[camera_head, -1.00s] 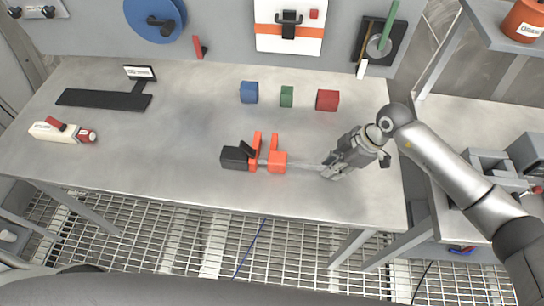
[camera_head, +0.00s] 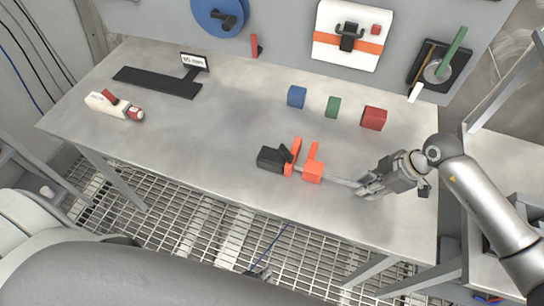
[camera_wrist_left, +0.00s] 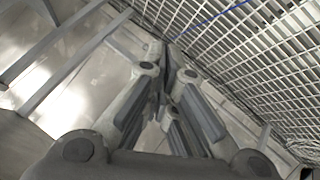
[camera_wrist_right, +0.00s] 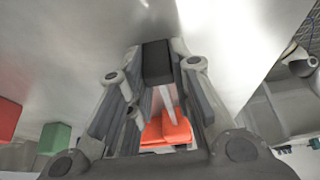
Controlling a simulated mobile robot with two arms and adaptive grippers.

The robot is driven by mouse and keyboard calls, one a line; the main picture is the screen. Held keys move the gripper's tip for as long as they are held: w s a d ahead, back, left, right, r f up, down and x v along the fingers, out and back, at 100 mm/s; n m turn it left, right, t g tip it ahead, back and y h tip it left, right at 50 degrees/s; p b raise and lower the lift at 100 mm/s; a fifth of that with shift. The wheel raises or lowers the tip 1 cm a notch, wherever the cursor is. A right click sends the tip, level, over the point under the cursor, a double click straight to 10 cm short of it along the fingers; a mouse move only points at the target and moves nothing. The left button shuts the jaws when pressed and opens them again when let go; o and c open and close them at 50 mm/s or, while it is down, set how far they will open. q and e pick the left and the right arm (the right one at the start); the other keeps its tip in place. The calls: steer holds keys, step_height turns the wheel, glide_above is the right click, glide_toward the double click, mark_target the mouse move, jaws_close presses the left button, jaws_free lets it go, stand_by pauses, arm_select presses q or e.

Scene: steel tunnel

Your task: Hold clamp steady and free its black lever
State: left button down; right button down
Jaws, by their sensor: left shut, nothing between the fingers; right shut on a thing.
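The orange and black clamp lies on the steel table, with its black lever (camera_head: 284,153) beside two upright orange arms and an orange jaw (camera_head: 313,172). A thin metal bar (camera_head: 340,180) runs from the orange jaw to my right gripper (camera_head: 362,188), which is shut on the clamp's bar end. In the right wrist view, a black piece (camera_wrist_right: 158,62) sits between the fingertips, with the orange part (camera_wrist_right: 168,130) seen through the fingers. My left gripper (camera_wrist_left: 168,60) is shut and empty in the left wrist view, above the floor grating and away from the clamp.
Blue (camera_head: 296,97), green (camera_head: 333,107) and red (camera_head: 374,118) blocks stand behind the clamp. A white and red tool (camera_head: 112,106) and a black stand (camera_head: 158,82) are at the table's left. The table left of the clamp is clear. Floor grating (camera_head: 210,218) lies in front.

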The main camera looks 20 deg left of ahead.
arm_select(q)
steer(key=w+d+r+n+t, duration=0.2)
steer(key=d+r+n, duration=0.2)
steer(key=r, duration=0.5)
steer(key=w+d+r+n+t, duration=0.1)
steer(key=d+r+n, duration=0.3)
steer(key=r+n, duration=0.4)
steer(key=w+d+r+n+t, duration=0.2)
steer(key=d+r+n, duration=0.3)
steer(key=r, duration=0.6)
steer(key=shift+w+r+n+t+y, duration=0.3)
steer(key=shift+w+r+n, duration=0.05)
steer(key=shift+n, duration=0.45)
steer(key=n+t+y, duration=0.2)
steer(key=n+y, duration=0.4)
steer(key=y, duration=0.1)
glide_toward(286, 153)
steer(key=s+a, duration=0.1)
steer(key=a, duration=0.1)
steer(key=s+a, duration=0.1)
steer(key=shift+s+a+f, duration=0.2)
steer(key=shift+s+f, duration=0.1)
steer(key=x, duration=1)
